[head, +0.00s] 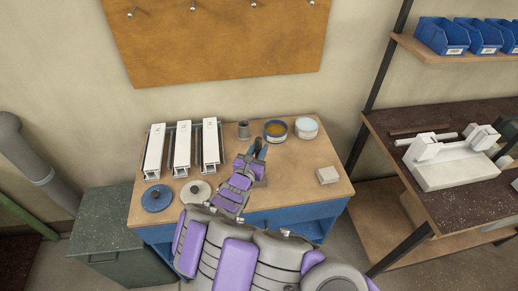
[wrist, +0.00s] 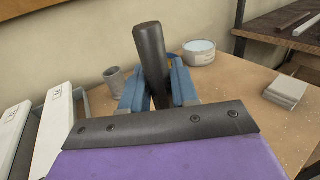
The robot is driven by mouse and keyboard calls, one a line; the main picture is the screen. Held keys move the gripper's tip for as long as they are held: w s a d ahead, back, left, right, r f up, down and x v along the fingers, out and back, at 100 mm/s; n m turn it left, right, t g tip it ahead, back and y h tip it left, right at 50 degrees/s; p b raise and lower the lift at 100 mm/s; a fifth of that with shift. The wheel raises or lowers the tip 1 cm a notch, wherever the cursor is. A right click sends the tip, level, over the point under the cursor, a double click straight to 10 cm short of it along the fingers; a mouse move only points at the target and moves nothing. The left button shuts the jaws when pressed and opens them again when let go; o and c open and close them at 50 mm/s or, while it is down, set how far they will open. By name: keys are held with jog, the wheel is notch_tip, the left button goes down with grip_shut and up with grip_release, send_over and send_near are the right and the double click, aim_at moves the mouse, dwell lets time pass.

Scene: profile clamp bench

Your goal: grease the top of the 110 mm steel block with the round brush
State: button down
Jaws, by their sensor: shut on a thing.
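My gripper (head: 258,151) is over the bench, just in front of the blue tin of amber grease (head: 275,132). In the wrist view its blue fingers (wrist: 158,90) are shut on a dark round handle (wrist: 150,48), which I take for the round brush. The handle stands nearly upright, slightly tilted; its bristles are hidden. Three long pale pieces (head: 182,147) stand side by side at the bench's left, with marks too small to read. A small pale block (head: 327,175) lies at the right, also in the wrist view (wrist: 287,90). I cannot tell which is the 110 mm steel block.
A grey cup (head: 243,131) and a tin with pale blue contents (head: 306,127) stand along the back. A blue lid (head: 156,198) and a whitish lid (head: 195,191) lie at the front left. The bench top (head: 310,155) is clear around the small block. A shelf rack (head: 412,229) stands right.

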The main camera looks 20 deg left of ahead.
aim_at(260, 144)
jog(key=r+p, duration=0.1)
jog(key=r, duration=0.3)
jog(key=shift+d+r+p, duration=0.1)
jog(key=shift+d+p, duration=0.25)
jog(key=shift+d, duration=0.05)
jog(key=shift+d+r, duration=0.2)
jog(key=shift+r, duration=0.1)
jog(key=shift+a+r+p, duration=0.35)
jog(key=shift+r+p, duration=0.15)
jog(key=shift+r, duration=0.25)
jog(key=shift+a+r+p, duration=0.35)
jog(key=shift+r+p, duration=0.1)
jog(key=shift+r, duration=0.3)
jog(key=shift+d+r, duration=0.15)
jog(key=shift+d, duration=0.45)
jog(key=shift+a, duration=0.5)
